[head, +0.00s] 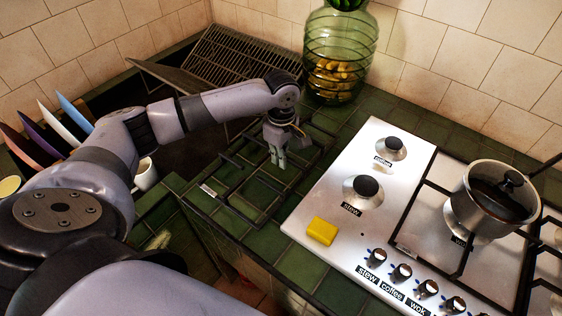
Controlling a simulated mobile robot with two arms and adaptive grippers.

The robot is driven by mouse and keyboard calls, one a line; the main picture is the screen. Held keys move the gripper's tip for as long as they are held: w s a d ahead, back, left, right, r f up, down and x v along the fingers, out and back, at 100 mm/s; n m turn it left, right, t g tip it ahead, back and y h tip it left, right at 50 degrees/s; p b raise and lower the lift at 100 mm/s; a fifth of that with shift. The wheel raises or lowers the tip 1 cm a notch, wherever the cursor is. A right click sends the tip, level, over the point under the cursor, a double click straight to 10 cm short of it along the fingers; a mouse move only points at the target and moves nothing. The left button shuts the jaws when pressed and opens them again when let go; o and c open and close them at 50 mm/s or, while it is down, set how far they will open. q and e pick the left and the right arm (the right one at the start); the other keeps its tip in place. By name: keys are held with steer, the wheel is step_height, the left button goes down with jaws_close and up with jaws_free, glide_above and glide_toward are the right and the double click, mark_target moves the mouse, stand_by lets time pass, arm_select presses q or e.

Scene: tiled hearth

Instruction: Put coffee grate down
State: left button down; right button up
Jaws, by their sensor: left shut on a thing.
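A black metal grate (209,191) with a small pale label, too small to read, lies low over the green tiled counter left of the hob. My left gripper (279,161) points down at the grate's far part and is shut on a bar there. I cannot tell whether the bars form one grate or two, or whether the held part touches the tiles. The coffee burner (391,147) and the stew burner (366,186) on the steel hob are both bare. My right gripper is out of view.
A yellow sponge (321,230) lies on the hob's front left corner. A steel pot (492,205) stands on the right grate. A green glass jar (341,55) stands behind. A plate rack and white mug (146,176) are left, partly behind my arm.

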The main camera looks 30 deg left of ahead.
arm_select(q)
steer(key=shift+w+f, duration=0.1)
steer(key=shift+f, duration=1.15)
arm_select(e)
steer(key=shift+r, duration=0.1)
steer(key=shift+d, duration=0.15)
arm_select(q)
steer(key=c, duration=2.2)
jaws_free()
steer(key=shift+f, duration=0.15)
steer(key=o, duration=0.4)
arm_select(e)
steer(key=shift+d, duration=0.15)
arm_select(q)
step_height(320, 180, up, 12)
steer(key=shift+r+b, duration=0.15)
steer(key=shift+b, duration=0.3)
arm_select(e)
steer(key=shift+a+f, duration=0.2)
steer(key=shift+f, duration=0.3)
